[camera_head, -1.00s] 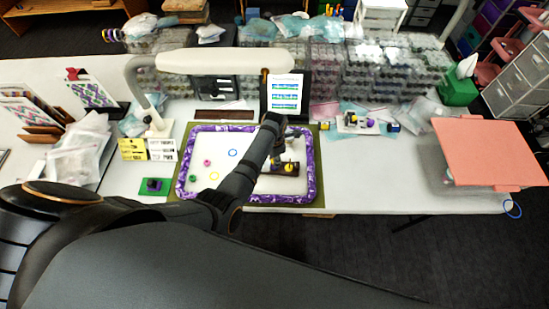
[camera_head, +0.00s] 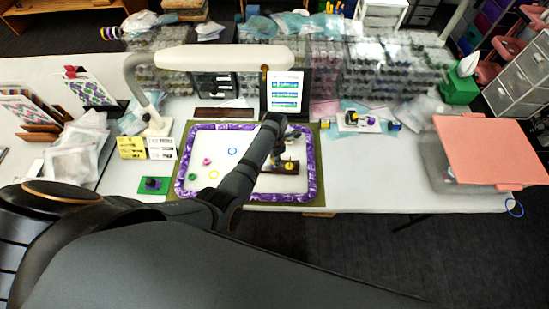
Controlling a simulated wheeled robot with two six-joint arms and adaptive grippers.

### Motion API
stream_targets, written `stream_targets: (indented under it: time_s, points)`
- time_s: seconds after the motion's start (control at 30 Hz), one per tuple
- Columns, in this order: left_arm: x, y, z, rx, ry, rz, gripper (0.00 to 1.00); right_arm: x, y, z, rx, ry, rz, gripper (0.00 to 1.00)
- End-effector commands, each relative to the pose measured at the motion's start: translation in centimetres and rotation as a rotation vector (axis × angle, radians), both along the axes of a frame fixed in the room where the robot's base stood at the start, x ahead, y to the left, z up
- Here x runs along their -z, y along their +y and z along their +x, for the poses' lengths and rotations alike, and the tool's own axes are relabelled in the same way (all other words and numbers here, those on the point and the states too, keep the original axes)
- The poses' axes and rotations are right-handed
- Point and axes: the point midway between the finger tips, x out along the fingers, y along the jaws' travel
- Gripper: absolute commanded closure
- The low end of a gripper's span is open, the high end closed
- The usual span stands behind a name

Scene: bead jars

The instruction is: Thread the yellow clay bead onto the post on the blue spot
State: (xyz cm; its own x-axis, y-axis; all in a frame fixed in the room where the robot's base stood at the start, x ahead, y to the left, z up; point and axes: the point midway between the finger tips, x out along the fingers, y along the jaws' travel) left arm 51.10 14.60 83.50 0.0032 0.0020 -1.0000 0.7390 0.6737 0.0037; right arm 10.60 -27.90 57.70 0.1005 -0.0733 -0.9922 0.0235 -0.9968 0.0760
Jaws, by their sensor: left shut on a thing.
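The yellow clay bead (camera_head: 289,166) shows as a small yellow patch at the right side of the tray, against a dark brown base. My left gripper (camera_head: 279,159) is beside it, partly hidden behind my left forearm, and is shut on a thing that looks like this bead. The fingertips are too small to make out. A blue ring-shaped mark (camera_head: 232,152) lies on the white tray floor, left of my forearm. I cannot make out a post on it. My right gripper is not in view.
The tray has a purple patterned rim (camera_head: 313,150). On its left side are a pink bead (camera_head: 207,161), a green bead (camera_head: 192,177) and a yellow ring (camera_head: 214,175). A tablet (camera_head: 285,92) and a lamp (camera_head: 228,58) stand behind.

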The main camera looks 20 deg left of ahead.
Motion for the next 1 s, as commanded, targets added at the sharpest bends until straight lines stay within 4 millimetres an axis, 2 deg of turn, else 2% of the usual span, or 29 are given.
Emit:
stream_targets:
  time_s: [0.33, 0.37, 0.53, 0.83, 1.0]
  points:
    - [0.0, 0.0, 0.0, 0.0, 0.001, 0.001, 0.9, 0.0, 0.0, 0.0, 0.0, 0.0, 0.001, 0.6]
    - [0.0, 0.0, 0.0, 0.0, 0.001, 0.001, 0.72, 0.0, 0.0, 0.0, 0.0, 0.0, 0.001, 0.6]
    - [0.0, 0.0, 0.0, 0.0, 0.001, 0.001, 0.49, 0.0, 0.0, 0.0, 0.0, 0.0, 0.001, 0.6]
    - [-0.1, 0.0, 0.0, 0.0, 0.0, 0.0, 0.48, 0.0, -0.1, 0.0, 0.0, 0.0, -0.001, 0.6]
    - [-2.4, 0.0, 0.0, -0.001, -0.003, 0.0, 0.48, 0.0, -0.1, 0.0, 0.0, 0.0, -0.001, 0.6]
